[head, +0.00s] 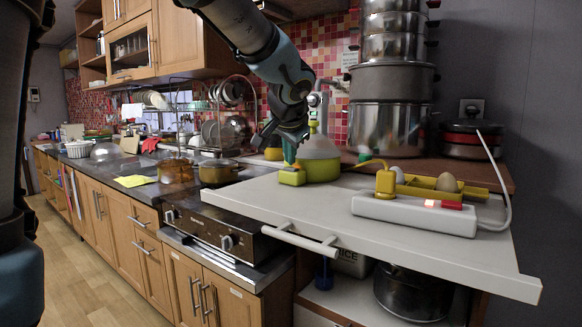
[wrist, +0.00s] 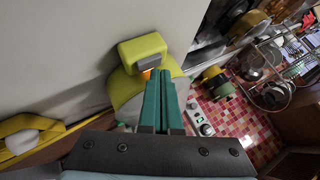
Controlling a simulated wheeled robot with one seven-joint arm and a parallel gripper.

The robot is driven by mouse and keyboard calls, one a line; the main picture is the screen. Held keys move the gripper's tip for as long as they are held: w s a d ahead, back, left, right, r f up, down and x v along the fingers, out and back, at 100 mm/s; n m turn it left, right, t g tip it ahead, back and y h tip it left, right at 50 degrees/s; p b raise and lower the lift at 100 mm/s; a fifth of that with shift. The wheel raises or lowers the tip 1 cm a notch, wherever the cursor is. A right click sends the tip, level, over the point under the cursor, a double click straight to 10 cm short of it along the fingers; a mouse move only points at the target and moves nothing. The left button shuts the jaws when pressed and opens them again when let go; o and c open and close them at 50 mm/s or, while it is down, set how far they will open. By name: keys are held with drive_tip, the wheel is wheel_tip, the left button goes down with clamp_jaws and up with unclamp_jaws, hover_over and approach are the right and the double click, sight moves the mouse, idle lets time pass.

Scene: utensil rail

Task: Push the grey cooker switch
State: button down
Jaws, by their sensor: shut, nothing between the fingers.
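A small cooker with a yellow-green body and grey top (head: 320,149) stands at the back left of the white worktop. A yellow-green block (head: 292,177) juts from its front; in the wrist view this block (wrist: 142,49) has a small orange glow at its edge. In the wrist view the fingertips (wrist: 160,73) are right at the glowing edge. I cannot tell whether they touch it.
A white power strip (head: 400,211) with a red switch and yellow plug (head: 385,182) lies to the right. Stacked steel pots (head: 390,80) stand behind. The worktop's front middle is clear.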

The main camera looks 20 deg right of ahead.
drive_tip(key=shift+r, duration=0.25)
wheel_tip(320, 180, up, 6)
drive_tip(key=p, duration=0.4)
drive_tip(key=shift+p, duration=0.35)
idle(0.4)
